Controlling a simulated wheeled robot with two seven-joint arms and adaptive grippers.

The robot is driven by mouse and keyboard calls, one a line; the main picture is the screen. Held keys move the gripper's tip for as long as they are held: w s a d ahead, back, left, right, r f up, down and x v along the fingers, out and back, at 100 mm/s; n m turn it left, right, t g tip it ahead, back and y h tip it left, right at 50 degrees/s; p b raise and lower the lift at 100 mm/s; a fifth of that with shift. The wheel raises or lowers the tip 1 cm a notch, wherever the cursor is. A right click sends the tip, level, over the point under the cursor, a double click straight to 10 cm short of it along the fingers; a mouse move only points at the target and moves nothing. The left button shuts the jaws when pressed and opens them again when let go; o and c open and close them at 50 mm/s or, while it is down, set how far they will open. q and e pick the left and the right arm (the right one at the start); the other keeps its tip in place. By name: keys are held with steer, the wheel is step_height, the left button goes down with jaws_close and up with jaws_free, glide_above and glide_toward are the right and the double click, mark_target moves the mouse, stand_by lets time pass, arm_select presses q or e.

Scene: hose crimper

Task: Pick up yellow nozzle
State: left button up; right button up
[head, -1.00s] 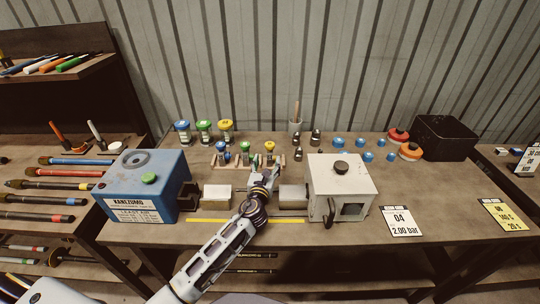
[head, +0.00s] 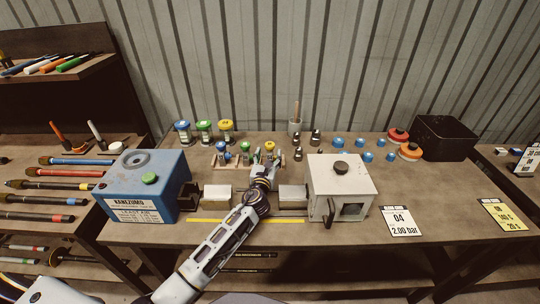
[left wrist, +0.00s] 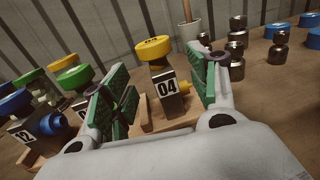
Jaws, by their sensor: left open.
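The yellow nozzle (head: 269,147) stands in a small wooden holder at the middle of the bench. In the left wrist view the yellow nozzle (left wrist: 158,72) has a yellow cap, a metal body and a label reading 04. My left gripper (head: 267,163) is at the nozzle in the head view. In the left wrist view the left gripper (left wrist: 158,95) is open, its green-padded fingers on either side of the nozzle, with gaps visible. The wooden holder (left wrist: 140,128) is partly hidden by the gripper. My right gripper is not in view.
Green (head: 245,147) and blue (head: 220,147) nozzles stand to the left. Behind them are larger capped containers (head: 204,130). Metal fittings (head: 316,137) stand to the right. A blue machine (head: 145,185) and a white machine (head: 340,185) flank the arm.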

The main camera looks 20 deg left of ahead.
mark_target(269, 152)
arm_select(q)
steer(key=w, duration=0.3)
steer(key=shift+w+a+r, duration=0.1)
steer(key=shift+a+r, duration=0.1)
steer(key=shift+w, duration=0.25)
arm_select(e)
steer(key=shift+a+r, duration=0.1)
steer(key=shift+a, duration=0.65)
